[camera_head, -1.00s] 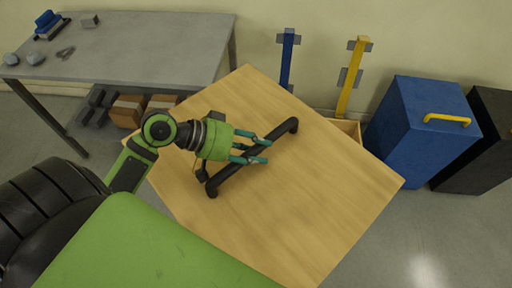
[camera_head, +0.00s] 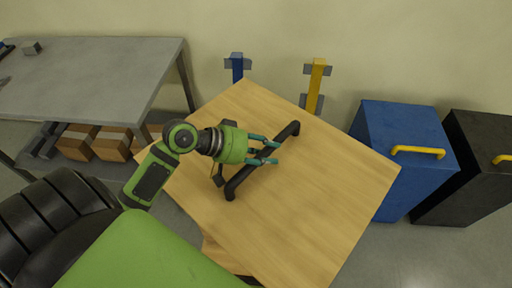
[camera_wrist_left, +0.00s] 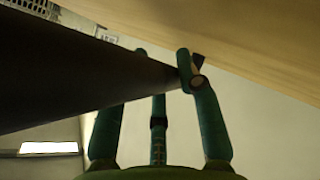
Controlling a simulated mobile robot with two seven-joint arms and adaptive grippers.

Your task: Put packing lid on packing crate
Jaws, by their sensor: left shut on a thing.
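The packing lid (camera_head: 320,200) is a large square wooden panel with a black bar handle (camera_head: 291,130). It fills the middle of the head view, held up in front of me. My left gripper (camera_head: 271,149) has its teal fingers closed around the handle. In the left wrist view the dark handle (camera_wrist_left: 80,75) runs between the fingers, with the lid's wood (camera_wrist_left: 240,45) beyond it. A wooden piece (camera_head: 225,256) shows under the lid's lower left edge; it may be the packing crate, but the lid hides most of it. My right gripper is not in view.
A blue bin (camera_head: 400,135) and a black bin (camera_head: 480,165) with yellow handles stand at the right. A blue post (camera_head: 237,68) and a yellow post (camera_head: 315,88) stand by the wall. A grey table (camera_head: 90,70) is at the left, with cardboard boxes (camera_head: 112,143) under it.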

